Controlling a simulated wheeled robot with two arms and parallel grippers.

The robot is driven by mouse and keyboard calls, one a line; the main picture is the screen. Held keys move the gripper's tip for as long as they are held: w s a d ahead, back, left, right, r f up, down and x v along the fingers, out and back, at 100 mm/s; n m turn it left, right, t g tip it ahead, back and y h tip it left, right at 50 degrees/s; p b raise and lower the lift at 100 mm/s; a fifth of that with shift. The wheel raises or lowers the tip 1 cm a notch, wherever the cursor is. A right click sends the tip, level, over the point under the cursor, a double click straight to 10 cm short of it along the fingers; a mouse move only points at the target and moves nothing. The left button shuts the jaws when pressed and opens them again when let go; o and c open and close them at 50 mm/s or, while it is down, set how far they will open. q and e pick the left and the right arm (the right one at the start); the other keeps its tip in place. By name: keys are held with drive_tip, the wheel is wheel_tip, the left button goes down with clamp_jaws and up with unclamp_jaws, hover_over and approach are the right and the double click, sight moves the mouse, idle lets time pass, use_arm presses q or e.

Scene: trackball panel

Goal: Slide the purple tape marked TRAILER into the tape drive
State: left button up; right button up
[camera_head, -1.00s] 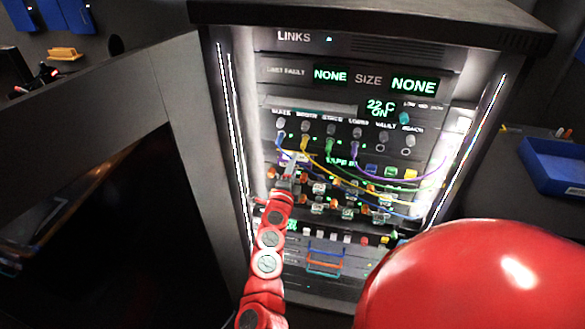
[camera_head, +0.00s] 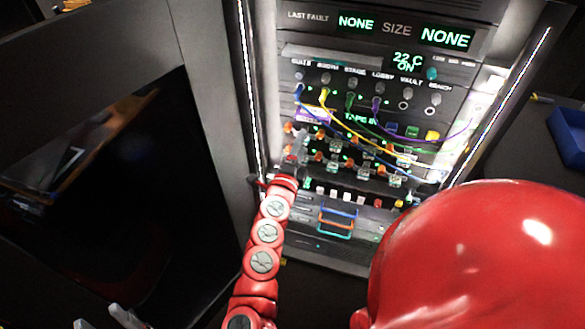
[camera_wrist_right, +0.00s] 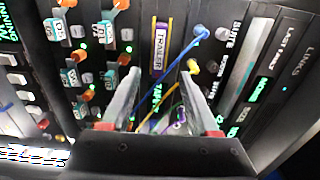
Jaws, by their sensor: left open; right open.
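The purple tape marked TRAILER (camera_wrist_right: 161,47) sits at the panel's tape drive, left of the green TAPE display (camera_head: 360,119); its label faces out. In the head view the tape (camera_head: 313,116) is small, and how deep it sits I cannot tell. My right gripper (camera_head: 300,138) is open just below the tape. In the right wrist view its fingers (camera_wrist_right: 160,78) are spread and empty, with the tape beyond the tips and apart from them. My left gripper (camera_head: 105,318) is open and empty at the bottom left, far from the panel.
Blue, yellow, green and purple cables (camera_head: 385,143) hang across the panel near the tape. Rows of orange-knobbed switches (camera_head: 335,147) lie below. Blue and orange handles (camera_head: 337,222) stand out lower down. A dark cabinet (camera_head: 110,190) fills the left.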

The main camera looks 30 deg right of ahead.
drive_tip(key=v, duration=0.7)
drive_tip(key=shift+s, duration=0.1)
idle(0.5)
